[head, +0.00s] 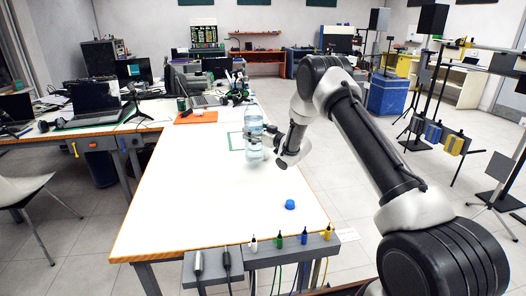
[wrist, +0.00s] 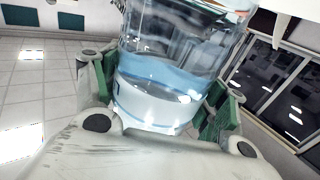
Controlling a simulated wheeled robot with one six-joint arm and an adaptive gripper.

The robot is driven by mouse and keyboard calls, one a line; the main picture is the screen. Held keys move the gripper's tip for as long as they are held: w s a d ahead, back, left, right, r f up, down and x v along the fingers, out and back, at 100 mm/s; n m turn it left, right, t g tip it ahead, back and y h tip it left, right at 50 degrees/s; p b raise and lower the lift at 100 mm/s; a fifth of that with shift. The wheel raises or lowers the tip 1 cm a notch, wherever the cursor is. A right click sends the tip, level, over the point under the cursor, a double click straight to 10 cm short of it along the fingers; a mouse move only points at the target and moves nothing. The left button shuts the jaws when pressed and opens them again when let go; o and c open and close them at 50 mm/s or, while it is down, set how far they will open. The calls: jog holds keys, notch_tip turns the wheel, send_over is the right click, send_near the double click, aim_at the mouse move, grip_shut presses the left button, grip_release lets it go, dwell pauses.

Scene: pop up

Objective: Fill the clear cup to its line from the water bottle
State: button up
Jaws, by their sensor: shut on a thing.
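The water bottle (head: 253,124), clear and pale blue, is upright over the far part of the white table (head: 200,200). My gripper (head: 262,137) is shut around its side, reaching in from the right. In the wrist view my gripper (wrist: 158,98) has green pads on both sides of the clear bottle (wrist: 170,50), with blue water inside. I cannot tell whether its base touches the table. A green square outline (head: 233,150) lies on the table behind and around the bottle. I cannot make out a separate clear cup in either view.
A blue cap (head: 290,204) lies on the table, right of centre. A grey rack with several small coloured-tip tools (head: 279,241) runs along the near edge. An orange mat (head: 196,117) and a laptop lie farther back. The table's left and middle are clear.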

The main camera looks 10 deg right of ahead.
jog(key=s+a+f+m, duration=0.1)
jog(key=a+f+m, duration=0.1)
jog(key=a+m, duration=0.1)
jog(key=s+a+f+m+y, duration=0.1)
jog(key=s+a+f+m, duration=0.1)
jog(key=m, duration=0.3)
jog(key=s+a+f+m+g, duration=0.1)
jog(key=s+a+f+m, duration=0.1)
jog(key=a+f+m, duration=0.1)
jog(key=shift+s+a+f+m, duration=0.15)
jog(key=shift+a+f+m, duration=0.25)
jog(key=shift+f+m, duration=0.55)
jog(key=shift+w+d+m, duration=0.2)
jog(key=shift+m, duration=0.85)
jog(key=shift+r, duration=0.1)
jog(key=shift+r+m, duration=0.3)
jog(key=shift+r, duration=0.2)
dwell(2.6)
